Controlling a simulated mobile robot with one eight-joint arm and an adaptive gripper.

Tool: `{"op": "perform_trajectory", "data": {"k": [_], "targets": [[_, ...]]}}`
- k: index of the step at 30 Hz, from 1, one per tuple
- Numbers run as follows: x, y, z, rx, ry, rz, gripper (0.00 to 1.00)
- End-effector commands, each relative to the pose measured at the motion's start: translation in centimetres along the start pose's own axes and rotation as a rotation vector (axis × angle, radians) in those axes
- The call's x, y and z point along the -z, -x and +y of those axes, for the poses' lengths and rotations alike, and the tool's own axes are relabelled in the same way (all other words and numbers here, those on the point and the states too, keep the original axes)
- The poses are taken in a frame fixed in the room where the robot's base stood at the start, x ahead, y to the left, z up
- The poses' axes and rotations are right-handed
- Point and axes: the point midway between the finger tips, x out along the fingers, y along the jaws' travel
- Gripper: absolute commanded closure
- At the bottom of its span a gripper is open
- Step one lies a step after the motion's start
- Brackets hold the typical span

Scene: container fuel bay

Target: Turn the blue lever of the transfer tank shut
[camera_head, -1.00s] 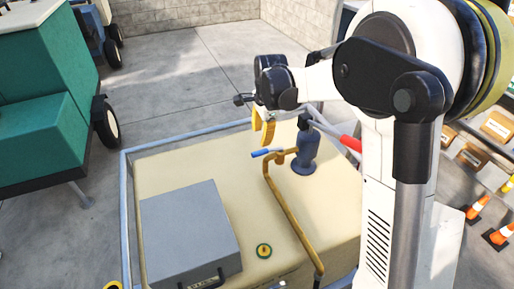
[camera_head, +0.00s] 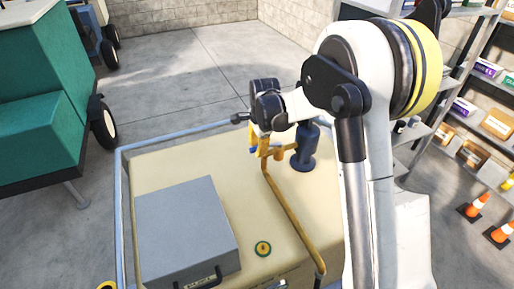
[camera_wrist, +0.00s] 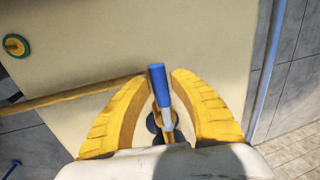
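The transfer tank (camera_head: 165,165) is a cream box seen from above in the head view. A yellow-brown pipe (camera_head: 290,205) runs over its top to a valve beside a dark blue pump (camera_head: 306,155). My gripper (camera_head: 254,143) is low at that valve and hides most of the blue lever; only a bit of blue (camera_head: 253,150) shows under the fingers. In the wrist view the blue lever (camera_wrist: 157,85) lies between the two yellow fingers of my gripper (camera_wrist: 160,77). The fingers are apart, with gaps beside the lever. Whether either touches it is unclear.
A green machine (camera_head: 45,120) stands left. Shelves and orange cones (camera_head: 478,203) are right. Open floor (camera_head: 190,70) lies behind.

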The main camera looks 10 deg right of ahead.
Motion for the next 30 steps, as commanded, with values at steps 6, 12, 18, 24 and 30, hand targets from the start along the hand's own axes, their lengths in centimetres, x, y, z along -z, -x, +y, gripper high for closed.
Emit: {"op": "perform_trajectory", "data": {"k": [6, 12, 18, 24, 30], "targets": [[0.0, 0.0, 0.0, 0.0, 0.0, 0.0, 1.0], [0.0, 0.0, 0.0, 0.0, 0.002, 0.0, 1.0], [0.0, 0.0, 0.4, -0.001, 0.034, -0.007, 1.0], [0.1, 0.2, 1.3, -0.001, 0.134, -0.027, 1.0], [0.6, 0.5, 2.8, -0.002, 0.298, -0.06, 1.0]]}}
